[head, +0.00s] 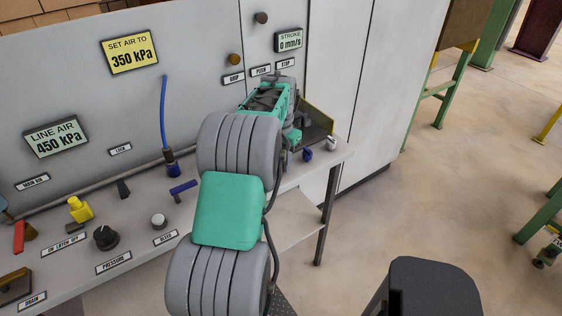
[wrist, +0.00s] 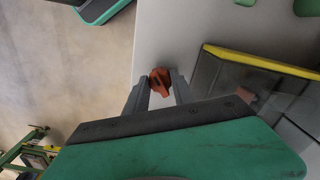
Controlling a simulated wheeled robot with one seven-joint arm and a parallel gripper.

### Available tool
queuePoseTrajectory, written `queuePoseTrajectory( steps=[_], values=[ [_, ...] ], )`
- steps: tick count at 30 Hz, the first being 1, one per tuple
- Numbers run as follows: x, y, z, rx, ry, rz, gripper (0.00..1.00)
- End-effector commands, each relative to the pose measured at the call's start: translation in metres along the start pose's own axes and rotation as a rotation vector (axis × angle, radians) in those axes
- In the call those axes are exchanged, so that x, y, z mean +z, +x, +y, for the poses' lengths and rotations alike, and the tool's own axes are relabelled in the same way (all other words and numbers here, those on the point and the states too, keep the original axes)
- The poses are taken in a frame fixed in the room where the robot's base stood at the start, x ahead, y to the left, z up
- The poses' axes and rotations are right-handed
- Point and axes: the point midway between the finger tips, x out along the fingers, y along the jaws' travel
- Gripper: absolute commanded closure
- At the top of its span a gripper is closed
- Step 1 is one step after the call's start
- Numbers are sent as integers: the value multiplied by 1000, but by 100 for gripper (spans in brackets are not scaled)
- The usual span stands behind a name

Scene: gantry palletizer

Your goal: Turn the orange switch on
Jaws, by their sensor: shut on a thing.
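The orange switch (wrist: 160,82) is a small orange knob with a dark slot, on the light grey bench top in the wrist view. My gripper (wrist: 161,76) has one finger on each side of it and is shut on it. In the head view my arm covers the switch and most of the gripper.
A yellow-edged dark tray (wrist: 262,62) lies right of the switch. In the head view, a blue knob (head: 307,155) and a pale knob (head: 332,143) stand near the bench's right end. A blue lever (head: 183,187) is left of my arm. Open floor (head: 430,190) lies right.

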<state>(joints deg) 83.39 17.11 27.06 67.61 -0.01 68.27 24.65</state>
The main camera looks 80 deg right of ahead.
Motion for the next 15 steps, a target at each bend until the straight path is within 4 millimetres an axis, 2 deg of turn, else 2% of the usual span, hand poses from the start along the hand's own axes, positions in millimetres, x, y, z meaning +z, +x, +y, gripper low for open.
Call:
queuePoseTrajectory(
  steps=[7, 15],
  values=[
    [-1, -2, 0, -2, 116, 5, 100],
    [-2, -2, -1, -3, 160, 5, 100]
  ],
)
